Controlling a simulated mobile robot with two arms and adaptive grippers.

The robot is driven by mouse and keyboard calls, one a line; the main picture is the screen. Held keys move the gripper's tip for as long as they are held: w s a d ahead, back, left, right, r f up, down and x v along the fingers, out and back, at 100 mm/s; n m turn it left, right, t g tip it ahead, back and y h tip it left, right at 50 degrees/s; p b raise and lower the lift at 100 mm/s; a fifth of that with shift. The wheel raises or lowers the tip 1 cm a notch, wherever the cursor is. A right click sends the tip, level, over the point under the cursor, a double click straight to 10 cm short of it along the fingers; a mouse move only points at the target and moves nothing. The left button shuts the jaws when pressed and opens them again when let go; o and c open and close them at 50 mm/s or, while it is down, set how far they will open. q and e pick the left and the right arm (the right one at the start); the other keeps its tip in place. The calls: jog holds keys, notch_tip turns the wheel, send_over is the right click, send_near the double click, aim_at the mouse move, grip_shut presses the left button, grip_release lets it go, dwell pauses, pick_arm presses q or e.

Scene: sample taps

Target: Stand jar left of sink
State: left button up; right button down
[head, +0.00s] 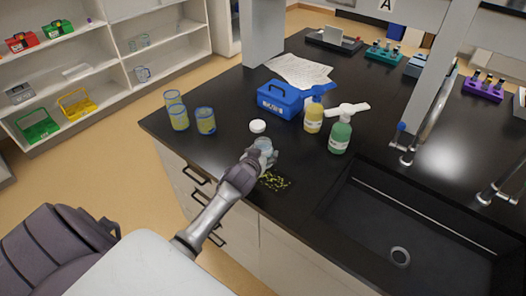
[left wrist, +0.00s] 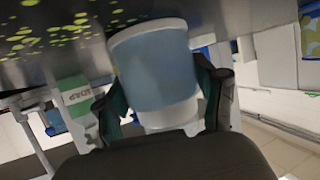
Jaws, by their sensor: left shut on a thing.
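The jar (head: 264,145) is small, pale and bluish, near the front edge of the black counter in the head view. My left gripper (head: 262,158) is shut on it. In the left wrist view the jar (left wrist: 155,70) fills the middle, blue-grey with paler ends, between the two fingers. I cannot tell whether its base touches the counter. The black sink (head: 370,230) is set into the counter to the right of the jar, with a tap (head: 425,120) behind it. My right gripper is not in view.
A yellow patch of dots (head: 274,181) lies just in front of the gripper. A white lid (head: 258,126), a blue box (head: 281,100), a yellow bottle (head: 313,117) and a green soap bottle (head: 340,135) stand behind. Counter between dots and sink is clear.

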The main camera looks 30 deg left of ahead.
pick_arm(q)
jog(key=shift+f, duration=0.1)
jog(key=o, duration=1.2)
jog(key=shift+o, duration=0.2)
jog(key=shift+s, duration=0.1)
jog(key=b+v, duration=0.1)
jog(key=v, duration=1.1)
